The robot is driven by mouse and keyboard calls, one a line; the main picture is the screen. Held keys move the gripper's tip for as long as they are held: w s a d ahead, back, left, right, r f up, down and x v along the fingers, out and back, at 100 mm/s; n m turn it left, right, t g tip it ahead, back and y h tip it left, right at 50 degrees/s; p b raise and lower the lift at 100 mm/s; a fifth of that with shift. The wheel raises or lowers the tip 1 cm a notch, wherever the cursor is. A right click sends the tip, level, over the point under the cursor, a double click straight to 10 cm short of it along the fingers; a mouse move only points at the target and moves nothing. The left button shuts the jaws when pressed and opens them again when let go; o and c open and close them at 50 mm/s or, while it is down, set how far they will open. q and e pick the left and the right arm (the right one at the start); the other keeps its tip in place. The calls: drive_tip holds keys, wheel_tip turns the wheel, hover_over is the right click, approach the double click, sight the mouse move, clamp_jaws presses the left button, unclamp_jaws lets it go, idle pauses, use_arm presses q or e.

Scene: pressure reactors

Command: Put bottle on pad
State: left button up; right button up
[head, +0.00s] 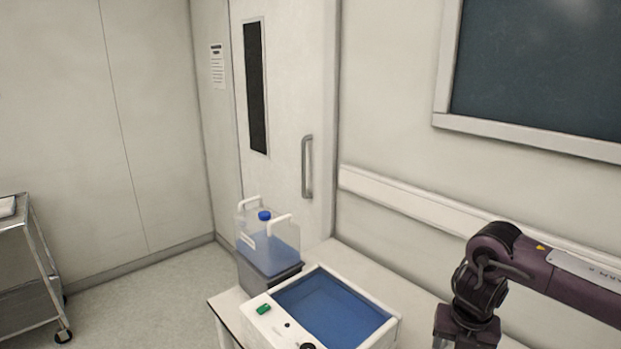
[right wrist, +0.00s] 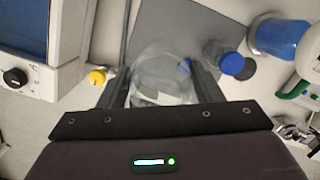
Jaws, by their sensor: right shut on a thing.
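In the right wrist view, my right gripper (right wrist: 160,78) is shut on a clear glass bottle (right wrist: 162,60), which sits between its two fingers. A flat grey pad (right wrist: 190,22) lies on the bench beyond the bottle. The bottle overlaps the pad in this view; I cannot tell whether it touches it. In the head view my right arm reaches down at the right, and its gripper is cut off by the bottom edge. The held bottle and the pad do not show there. My left gripper is in neither view.
A white bath with a blue window (head: 335,308) stands on the bench, beside a blue-capped carboy (head: 268,240). In the right wrist view, a small blue-capped bottle (right wrist: 230,64), a blue container (right wrist: 281,38) and a yellow cap (right wrist: 97,77) are close to the gripper.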

drive_tip(key=s+a+m+g+b, duration=0.1)
drive_tip(key=a+m, duration=0.4)
drive_tip(key=m, duration=1)
drive_tip(key=s+a+m+g+b, duration=0.2)
drive_tip(key=s+a+m+b, duration=0.2)
drive_tip(key=m, duration=1.2)
drive_tip(key=shift+s+a+f+y, duration=0.2)
drive_tip(key=shift+s+a+y, duration=0.2)
drive_tip(key=shift+s+a, duration=0.35)
drive_tip(key=shift+w+a, duration=0.1)
